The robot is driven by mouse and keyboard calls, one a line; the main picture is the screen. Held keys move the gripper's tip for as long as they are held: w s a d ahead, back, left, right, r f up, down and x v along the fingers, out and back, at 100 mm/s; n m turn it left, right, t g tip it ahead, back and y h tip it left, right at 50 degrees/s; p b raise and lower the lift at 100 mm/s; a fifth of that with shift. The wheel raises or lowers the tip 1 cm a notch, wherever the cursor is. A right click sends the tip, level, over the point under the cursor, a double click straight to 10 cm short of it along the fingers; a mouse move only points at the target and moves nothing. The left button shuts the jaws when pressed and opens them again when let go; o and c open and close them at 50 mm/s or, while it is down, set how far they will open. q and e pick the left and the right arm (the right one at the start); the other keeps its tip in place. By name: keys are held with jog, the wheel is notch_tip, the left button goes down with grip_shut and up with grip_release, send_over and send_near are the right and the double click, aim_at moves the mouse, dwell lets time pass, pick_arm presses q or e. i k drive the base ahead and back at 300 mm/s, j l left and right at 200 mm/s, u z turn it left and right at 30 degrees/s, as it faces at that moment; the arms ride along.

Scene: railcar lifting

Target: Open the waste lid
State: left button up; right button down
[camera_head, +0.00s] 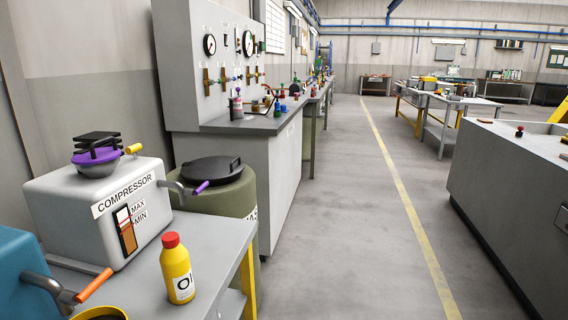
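The waste drum (235,205) is olive green and stands between the compressor table and the grey cabinet. Part of its label, reading "WAS", shows on its right side. Its black lid (205,170) lies flat on top, closed, with a raised handle at its right edge. The drum's lower part is partly hidden by the table. Neither of my grippers is in view.
A white compressor (105,205) and a yellow bottle with a red cap (177,270) stand on the near table (215,250). A blue machine (25,275) is at the lower left. A gauge cabinet (245,160) stands behind the drum. The floor (345,220) to the right is clear.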

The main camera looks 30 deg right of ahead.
aim_at(218, 168)
jog(key=z, duration=0.45)
jog(key=u, duration=0.5)
jog(key=i+l+u, duration=0.15)
jog(key=l+u, duration=0.25)
jog(key=i+l+u, duration=0.1)
jog(key=l+u, duration=0.25)
jog(key=i+l+u, duration=0.1)
jog(key=l+u, duration=0.3)
jog(key=j, duration=0.1)
